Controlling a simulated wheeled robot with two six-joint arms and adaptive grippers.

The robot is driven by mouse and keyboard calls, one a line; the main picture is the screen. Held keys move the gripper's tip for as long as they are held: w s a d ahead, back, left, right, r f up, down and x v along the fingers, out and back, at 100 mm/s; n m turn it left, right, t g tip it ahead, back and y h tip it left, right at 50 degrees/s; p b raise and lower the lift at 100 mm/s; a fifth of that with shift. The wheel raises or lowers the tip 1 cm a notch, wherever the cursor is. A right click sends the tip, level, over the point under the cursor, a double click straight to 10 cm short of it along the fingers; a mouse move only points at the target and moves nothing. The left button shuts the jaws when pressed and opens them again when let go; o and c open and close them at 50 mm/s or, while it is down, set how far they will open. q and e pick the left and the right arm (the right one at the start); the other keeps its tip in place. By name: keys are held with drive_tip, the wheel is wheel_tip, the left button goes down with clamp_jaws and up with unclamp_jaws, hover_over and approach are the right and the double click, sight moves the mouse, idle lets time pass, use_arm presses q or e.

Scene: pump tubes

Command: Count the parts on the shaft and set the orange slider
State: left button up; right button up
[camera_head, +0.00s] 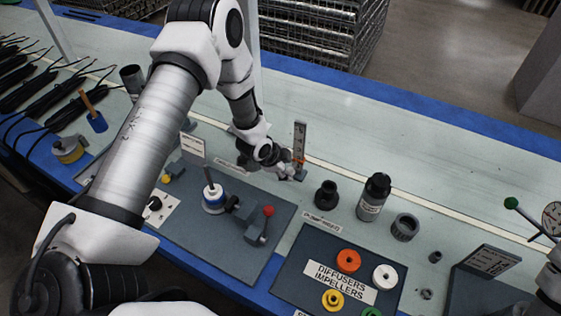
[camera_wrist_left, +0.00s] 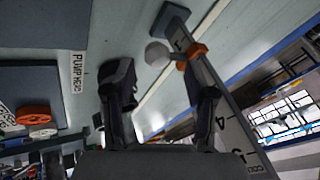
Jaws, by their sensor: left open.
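A grey upright scale (camera_head: 300,137) stands behind the dark work mat and carries the orange slider (camera_head: 299,161) low on it. In the left wrist view, the orange slider (camera_wrist_left: 191,55) has a pale round knob (camera_wrist_left: 157,53) at its side. My left gripper (camera_head: 287,173) is open beside the scale's foot. In the left wrist view, the knob lies just beyond and between the two spread fingers (camera_wrist_left: 158,82); I cannot tell whether they touch it. My right gripper is out of view.
A clamp with a red knob (camera_head: 268,211) stands right of the shaft. A black bottle (camera_head: 374,196) and dark pump parts (camera_head: 326,195) stand right of the scale. A tray (camera_head: 283,275) holds coloured rings. Cables lie at far left.

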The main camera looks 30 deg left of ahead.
use_arm(q)
drive_tip(key=v, duration=0.9)
drive_tip(key=shift+s+r, duration=0.15)
drive_tip(key=shift+r, duration=0.15)
